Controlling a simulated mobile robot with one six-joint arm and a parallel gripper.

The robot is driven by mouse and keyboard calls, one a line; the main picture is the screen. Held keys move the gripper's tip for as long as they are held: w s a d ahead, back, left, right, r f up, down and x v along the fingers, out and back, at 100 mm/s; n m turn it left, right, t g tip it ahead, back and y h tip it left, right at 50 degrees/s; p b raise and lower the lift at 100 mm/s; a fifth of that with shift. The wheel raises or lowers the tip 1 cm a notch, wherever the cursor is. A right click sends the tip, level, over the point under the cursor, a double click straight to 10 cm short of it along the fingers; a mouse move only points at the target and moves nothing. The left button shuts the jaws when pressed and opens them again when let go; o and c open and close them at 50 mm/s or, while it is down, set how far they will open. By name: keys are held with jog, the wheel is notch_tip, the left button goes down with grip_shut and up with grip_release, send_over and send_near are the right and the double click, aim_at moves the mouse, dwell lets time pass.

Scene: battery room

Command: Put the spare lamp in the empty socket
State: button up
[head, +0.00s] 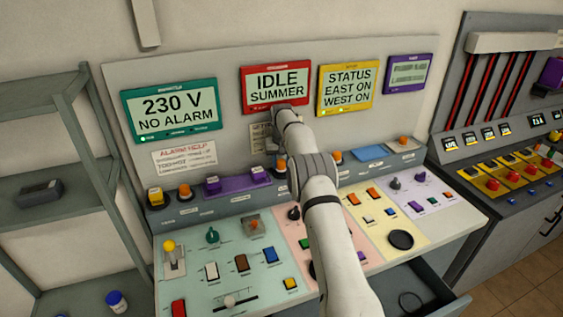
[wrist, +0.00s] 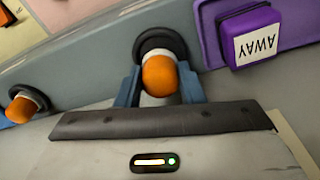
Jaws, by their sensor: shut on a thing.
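An orange lamp (wrist: 160,75) with a pale collar is between the two blue fingers of my gripper (wrist: 159,88) in the wrist view. The gripper is shut on it. A black socket ring (wrist: 152,37) on the sloped ledge is right behind the lamp and lined up with it. I cannot tell whether the lamp is seated in the ring or just in front of it. In the head view the lamp (head: 281,163) shows low on the ledge beside my arm, which hides part of the gripper.
A second orange lamp (wrist: 20,107) sits left in the wrist view. A purple AWAY switch (wrist: 255,38) is close on the right. In the head view, another lamp (head: 184,191) is on the ledge's left. A drawer (head: 437,292) stands open below the desk.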

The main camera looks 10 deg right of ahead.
aim_at(282, 165)
jog(key=shift+f, duration=0.45)
jog(key=o, duration=1)
jog(key=s+r, duration=0.5)
jog(key=r, duration=0.8)
jog(key=s+r, duration=0.6)
jog(key=r, duration=0.7)
jog(key=s+r+t, duration=0.2)
jog(key=s+r, duration=0.3)
jog(key=s, duration=0.8)
jog(key=s+f, duration=0.3)
jog(key=s, duration=0.7)
jog(key=s+f, duration=0.3)
jog(key=s, duration=0.7)
jog(key=s+f+t, duration=0.1)
jog(key=s+f, duration=0.3)
jog(key=s, duration=0.6)
jog(key=shift+s+n+b, duration=0.3)
jog(key=shift+s+b, duration=0.1)
